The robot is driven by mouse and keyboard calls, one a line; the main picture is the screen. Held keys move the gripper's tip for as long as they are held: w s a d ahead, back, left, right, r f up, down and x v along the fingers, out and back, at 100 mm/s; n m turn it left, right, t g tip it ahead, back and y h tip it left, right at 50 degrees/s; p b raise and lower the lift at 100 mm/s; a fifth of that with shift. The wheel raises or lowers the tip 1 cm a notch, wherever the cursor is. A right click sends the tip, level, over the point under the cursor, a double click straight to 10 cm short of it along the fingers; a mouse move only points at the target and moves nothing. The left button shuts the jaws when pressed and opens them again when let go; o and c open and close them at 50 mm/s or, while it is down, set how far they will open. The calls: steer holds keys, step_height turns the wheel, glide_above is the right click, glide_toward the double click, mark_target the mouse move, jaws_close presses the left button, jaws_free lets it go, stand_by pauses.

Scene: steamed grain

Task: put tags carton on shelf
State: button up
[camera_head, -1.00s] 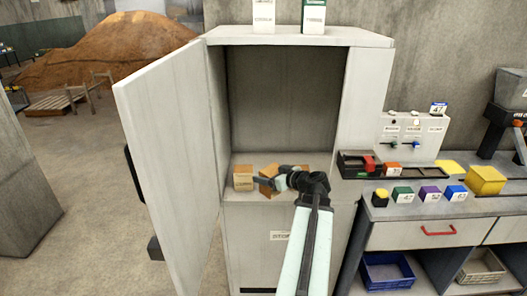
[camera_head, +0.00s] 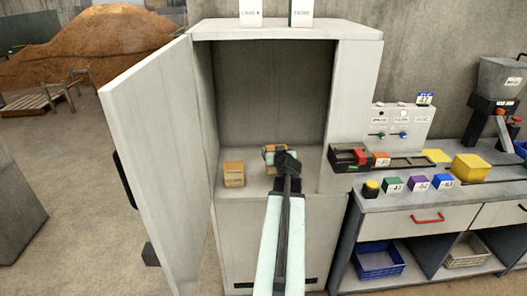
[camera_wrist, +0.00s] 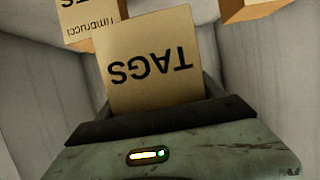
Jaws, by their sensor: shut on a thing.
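My gripper (camera_head: 274,157) is shut on the tags carton, inside the open cabinet over its shelf (camera_head: 254,184). The tags carton (camera_wrist: 149,66) is tan, with "TAGS" upside down in the wrist view. In the head view my gripper partly hides the cartons at this spot, so I cannot tell whether the tags carton touches the shelf. Another tan carton (camera_head: 233,174) stands on the shelf to the left. The wrist view shows a lettered carton (camera_wrist: 88,22) at upper left and part of another (camera_wrist: 246,10) at upper right.
The cabinet door (camera_head: 155,165) stands open on the left. The right cabinet wall (camera_head: 346,110) is close to my arm. Two boxes, white (camera_head: 250,12) and green-and-white (camera_head: 300,12), stand on top. A workbench with coloured blocks (camera_head: 417,184) is at right. The upper cabinet space is empty.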

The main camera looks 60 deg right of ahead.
steer(key=w+d+r+m+g+h+p, duration=0.1)
steer(key=w+d+r, duration=0.1)
steer(key=w+d, duration=0.3)
step_height(320, 180, down, 6)
steer(key=w+a+b, duration=0.2)
steer(key=w+b, duration=0.1)
steer(key=b, duration=0.2)
steer(key=shift+b, duration=0.35)
step_height(320, 180, down, 7)
steer(key=b, duration=0.6)
steer(key=shift+r+b, duration=0.2)
steer(key=shift+b, duration=0.2)
steer(key=shift+f+b, duration=0.55)
steer(key=o, duration=1.9)
